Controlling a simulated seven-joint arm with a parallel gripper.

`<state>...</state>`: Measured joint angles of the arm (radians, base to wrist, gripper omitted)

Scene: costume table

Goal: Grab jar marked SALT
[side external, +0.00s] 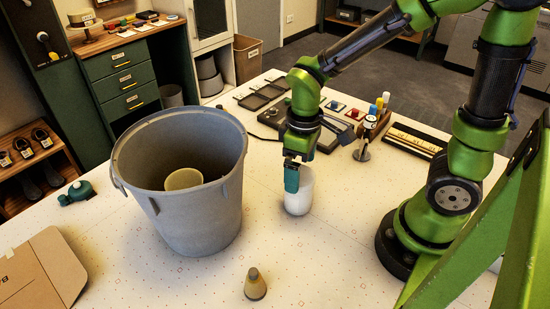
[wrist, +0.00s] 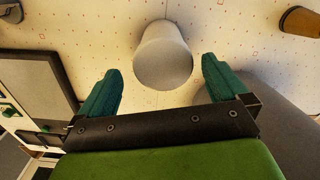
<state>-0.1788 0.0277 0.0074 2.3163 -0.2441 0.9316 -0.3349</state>
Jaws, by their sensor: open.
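A white, smooth jar-like vessel (side external: 299,195) stands on the table below my gripper (side external: 292,181). In the wrist view the same vessel (wrist: 163,58) shows ahead of and between my two teal fingertips (wrist: 161,72). The fingers are wide apart and the gripper is empty. In the side view the fingers overlap the vessel's upper left edge; I cannot tell whether they touch it. No SALT marking is readable on any vessel. A small tapered tan shaker-like piece with a grey top (side external: 255,285) stands at the front of the table.
A large grey bin (side external: 196,220) with a beige cylinder (side external: 184,179) inside stands left of my gripper. A cardboard box (side external: 45,270) lies at the left. Trays (side external: 262,95), small bottles and a keyboard-like case (side external: 415,140) sit at the back. The front middle is mostly clear.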

